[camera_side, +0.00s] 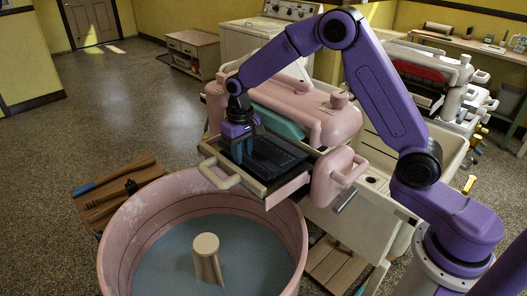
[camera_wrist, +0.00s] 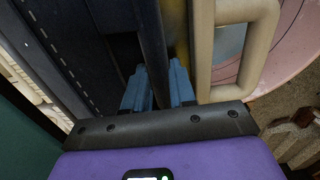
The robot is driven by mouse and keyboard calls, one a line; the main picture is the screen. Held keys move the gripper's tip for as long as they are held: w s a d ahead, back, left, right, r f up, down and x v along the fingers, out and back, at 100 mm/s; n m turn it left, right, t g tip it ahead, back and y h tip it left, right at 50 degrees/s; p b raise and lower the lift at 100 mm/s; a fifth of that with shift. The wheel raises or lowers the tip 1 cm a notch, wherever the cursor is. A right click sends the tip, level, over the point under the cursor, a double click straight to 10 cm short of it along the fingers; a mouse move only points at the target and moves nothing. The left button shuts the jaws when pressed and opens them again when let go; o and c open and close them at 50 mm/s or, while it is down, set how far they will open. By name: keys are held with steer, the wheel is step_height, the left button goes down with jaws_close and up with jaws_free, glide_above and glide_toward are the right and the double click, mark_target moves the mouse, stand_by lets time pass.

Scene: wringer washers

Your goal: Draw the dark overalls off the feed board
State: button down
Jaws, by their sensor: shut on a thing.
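The dark overalls (camera_side: 278,155) lie on the cream-edged feed board (camera_side: 247,184) in front of the pink wringer (camera_side: 312,118). My gripper (camera_side: 240,152) points down at the board's left end, near its cream handle (camera_side: 217,177). In the wrist view my blue fingers (camera_wrist: 158,88) are shut on a narrow dark fold of the overalls (camera_wrist: 152,40). More dark cloth with pale stitching lies left of them. The cream handle (camera_wrist: 240,92) is just to their right. The fingertips' exact contact with the cloth is partly hidden.
A pink tub (camera_side: 112,240) of grey-blue water with a cream agitator (camera_side: 207,255) stands below and in front of the board. Wooden slats with tools (camera_side: 118,192) lie at left. A second wringer washer (camera_side: 435,75) stands at right. The floor at back left is clear.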

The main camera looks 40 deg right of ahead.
steer(key=shift+r, duration=1.6)
steer(key=shift+a, duration=0.1)
steer(key=shift+a, duration=4.9)
steer(key=shift+r, duration=0.1)
step_height(320, 180, up, 9)
